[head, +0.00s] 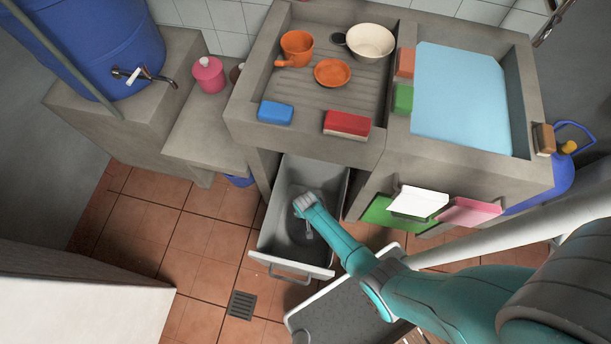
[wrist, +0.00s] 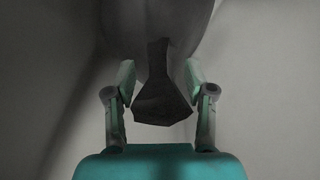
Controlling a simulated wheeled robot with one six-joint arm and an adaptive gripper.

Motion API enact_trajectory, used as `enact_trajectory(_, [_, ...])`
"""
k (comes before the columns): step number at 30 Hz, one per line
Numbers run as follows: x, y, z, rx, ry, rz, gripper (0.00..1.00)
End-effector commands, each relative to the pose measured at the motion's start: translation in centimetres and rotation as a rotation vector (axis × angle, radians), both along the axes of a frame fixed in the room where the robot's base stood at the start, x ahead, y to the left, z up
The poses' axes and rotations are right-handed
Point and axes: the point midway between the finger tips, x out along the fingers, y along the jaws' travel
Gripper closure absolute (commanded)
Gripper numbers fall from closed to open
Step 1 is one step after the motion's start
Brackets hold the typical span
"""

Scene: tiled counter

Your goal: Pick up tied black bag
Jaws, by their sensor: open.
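In the wrist view, a dark, flared piece with a narrow neck, seemingly the tied top of the black bag (wrist: 162,98), lies between the two fingers of my gripper (wrist: 160,76). The fingers stand apart on either side, with a gap to each side of it. A rounded grey shape above it may be the bag's body; it is dim and cut off by the frame. In the head view, my arm reaches down into an open grey drawer (head: 333,190) under the counter.
The drawer walls stand close around my gripper. The concrete counter (head: 300,137) overhangs the drawer's back, carrying an orange mug (head: 297,46), an orange dish (head: 332,73) and a red sponge (head: 347,124). A grey-topped board (head: 340,312) is right of the drawer front. Tiled floor is clear at left.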

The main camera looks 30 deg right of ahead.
Motion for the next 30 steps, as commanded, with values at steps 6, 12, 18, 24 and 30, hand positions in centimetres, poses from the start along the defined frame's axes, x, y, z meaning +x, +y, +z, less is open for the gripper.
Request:
enact_trajectory(6, [0.02, -0.01, -0.09, 0.000, 0.000, 0.000, 0.46])
enact_trajectory(12, [0.02, 0.00, -0.07, 0.000, 0.000, 0.000, 0.86])
enact_trajectory(18, [0.05, 0.00, -0.05, 0.000, 0.000, 0.000, 1.00])
enact_trajectory(24, [0.17, 0.00, 0.02, 0.000, -0.002, 0.000, 1.00])
enact_trajectory(30, [0.15, 0.00, 0.44, 0.000, -0.002, 0.000, 1.00])
